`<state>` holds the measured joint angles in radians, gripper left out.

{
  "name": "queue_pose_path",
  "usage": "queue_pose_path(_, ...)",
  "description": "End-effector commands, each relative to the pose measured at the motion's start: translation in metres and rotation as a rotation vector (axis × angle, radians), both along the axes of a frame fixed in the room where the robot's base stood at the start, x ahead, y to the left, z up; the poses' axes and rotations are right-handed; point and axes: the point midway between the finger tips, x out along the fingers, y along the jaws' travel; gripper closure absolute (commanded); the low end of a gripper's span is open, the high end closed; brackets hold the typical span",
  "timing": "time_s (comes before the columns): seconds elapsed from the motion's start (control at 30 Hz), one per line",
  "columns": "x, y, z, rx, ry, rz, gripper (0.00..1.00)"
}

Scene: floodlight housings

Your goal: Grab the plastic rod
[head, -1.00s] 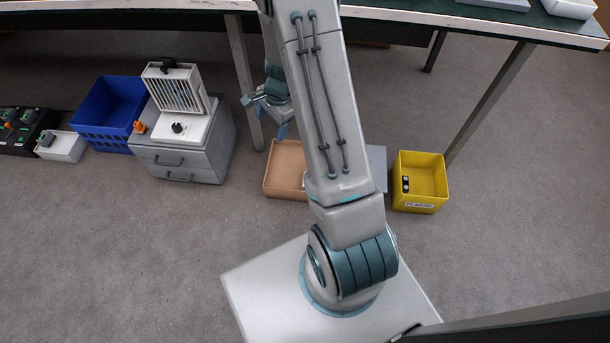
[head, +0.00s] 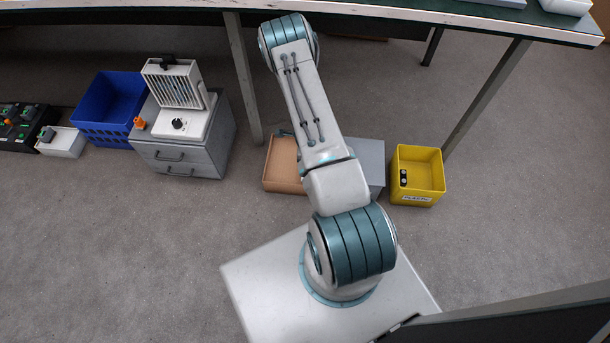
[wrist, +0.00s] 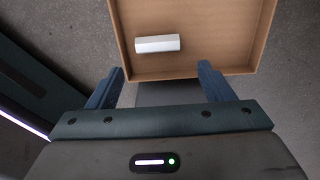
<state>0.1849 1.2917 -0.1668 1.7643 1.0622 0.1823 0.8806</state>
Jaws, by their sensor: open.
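A short whitish rod (wrist: 158,43) lies in a shallow brown box (wrist: 196,67) in the wrist view, near the box's near left side. From the picture I cannot tell its material. My gripper (wrist: 162,80) is open and empty, its two dark blue fingers spread at the box's near edge, with the rod ahead of them and apart from them. In the head view the brown box (head: 281,166) stands on the floor, partly behind my arm.
A yellow bin (head: 431,171) labelled plastic, holding small dark items, stands right of my arm. A grey cabinet (head: 186,153) with a white device (head: 192,114) and a blue crate (head: 104,107) stand left. A table (head: 365,13) with legs spans the back.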

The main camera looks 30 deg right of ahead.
Motion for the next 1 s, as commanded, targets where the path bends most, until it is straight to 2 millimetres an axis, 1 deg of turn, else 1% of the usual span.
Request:
queue_pose_path(0.03, -0.001, 0.000, -0.015, 0.001, 0.001, 0.000, 0.25)
queue_pose_path(0.1, -0.001, 0.000, -0.026, 0.002, 0.001, 0.001, 0.25)
queue_pose_path(0.2, 0.000, 0.000, -0.037, 0.001, 0.000, 0.001, 0.25)
queue_pose_path(0.37, 0.000, 0.000, -0.044, 0.001, -0.001, 0.001, 0.25)
queue_pose_path(0.47, -0.001, 0.000, -0.051, 0.001, -0.001, 0.001, 0.25)
queue_pose_path(0.73, -0.003, 0.002, -0.090, 0.002, 0.000, 0.002, 0.25)
queue_pose_path(0.83, -0.003, 0.002, -0.095, 0.002, -0.001, 0.002, 0.25)
queue_pose_path(1.0, -0.003, 0.002, -0.093, 0.002, -0.001, 0.002, 0.25)
